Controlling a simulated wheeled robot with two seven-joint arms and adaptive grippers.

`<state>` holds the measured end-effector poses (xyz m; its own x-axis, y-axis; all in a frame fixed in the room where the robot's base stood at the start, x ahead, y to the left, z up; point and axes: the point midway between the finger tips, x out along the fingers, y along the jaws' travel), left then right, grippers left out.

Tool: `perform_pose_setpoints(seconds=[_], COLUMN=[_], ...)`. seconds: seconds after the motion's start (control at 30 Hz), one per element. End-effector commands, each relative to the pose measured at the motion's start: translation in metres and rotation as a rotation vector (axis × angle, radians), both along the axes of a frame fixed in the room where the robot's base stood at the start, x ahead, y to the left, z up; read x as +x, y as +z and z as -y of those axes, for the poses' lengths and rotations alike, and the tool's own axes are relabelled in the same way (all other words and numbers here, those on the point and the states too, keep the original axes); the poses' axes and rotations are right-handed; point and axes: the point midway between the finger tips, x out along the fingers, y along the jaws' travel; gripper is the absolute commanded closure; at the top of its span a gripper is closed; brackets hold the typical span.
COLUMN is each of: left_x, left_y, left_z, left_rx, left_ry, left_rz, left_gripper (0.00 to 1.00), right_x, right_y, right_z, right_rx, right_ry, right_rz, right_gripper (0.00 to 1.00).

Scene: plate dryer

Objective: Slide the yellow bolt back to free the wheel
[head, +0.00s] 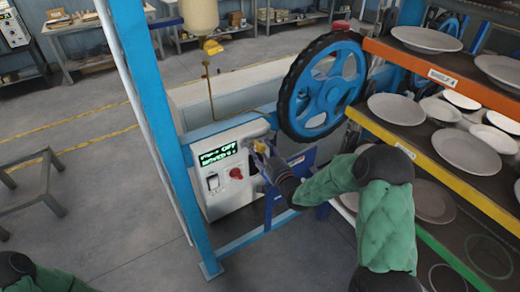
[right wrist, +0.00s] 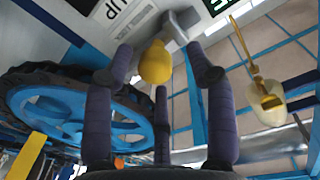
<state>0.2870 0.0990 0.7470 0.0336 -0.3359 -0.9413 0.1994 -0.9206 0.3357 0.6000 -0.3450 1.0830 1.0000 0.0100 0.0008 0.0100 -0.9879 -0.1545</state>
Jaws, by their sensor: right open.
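The yellow bolt shows in the right wrist view as a round yellow knob (right wrist: 156,62) with a grey metal bar (right wrist: 181,27) beside it on the white panel. In the head view the yellow knob (head: 261,148) is small and partly covered by my right gripper (head: 257,160). My right gripper (right wrist: 162,66) is open, with its dark fingers on either side of the knob. I cannot tell whether they touch it. The blue spoked wheel (head: 325,85) stands upright just right of the panel. Only part of my left arm shows; its gripper is out of view.
The white control box (head: 222,188) has a lit display (head: 218,154) and a red button (head: 236,173). A blue post (head: 158,120) stands left of it. The rack of plates (head: 430,140) stands close on the right. The floor at left is mostly clear.

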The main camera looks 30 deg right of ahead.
Motion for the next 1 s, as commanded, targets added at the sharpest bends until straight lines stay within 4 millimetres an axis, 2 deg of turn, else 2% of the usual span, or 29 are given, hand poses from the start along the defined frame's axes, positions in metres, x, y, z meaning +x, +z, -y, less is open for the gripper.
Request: perform_pose_setpoints(seconds=[0.2, 0.43, 0.63, 1.0], left_x=[0.0, 0.0, 0.0, 0.0], left_y=[0.0, 0.0, 0.0, 0.0], left_z=[0.0, 0.0, 0.0, 0.0], left_rx=[0.0, 0.0, 0.0, 0.0], left_ry=[0.0, 0.0, 0.0, 0.0], left_rz=[0.0, 0.0, 0.0, 0.0], left_gripper=[0.6, 0.6, 0.6, 0.6], right_x=[-0.046, -0.081, -0.094, -0.095], right_y=[0.0, 0.0, 0.0, 0.0], right_z=[0.001, 0.001, 0.0, 0.0], right_rx=[0.0, 0.0, 0.0, 0.0], right_ry=[-0.004, -0.002, 0.0, 0.001], right_rz=[-0.002, 0.0, 0.0, 0.0], right_gripper=[0.44, 0.44, 0.44, 0.44])
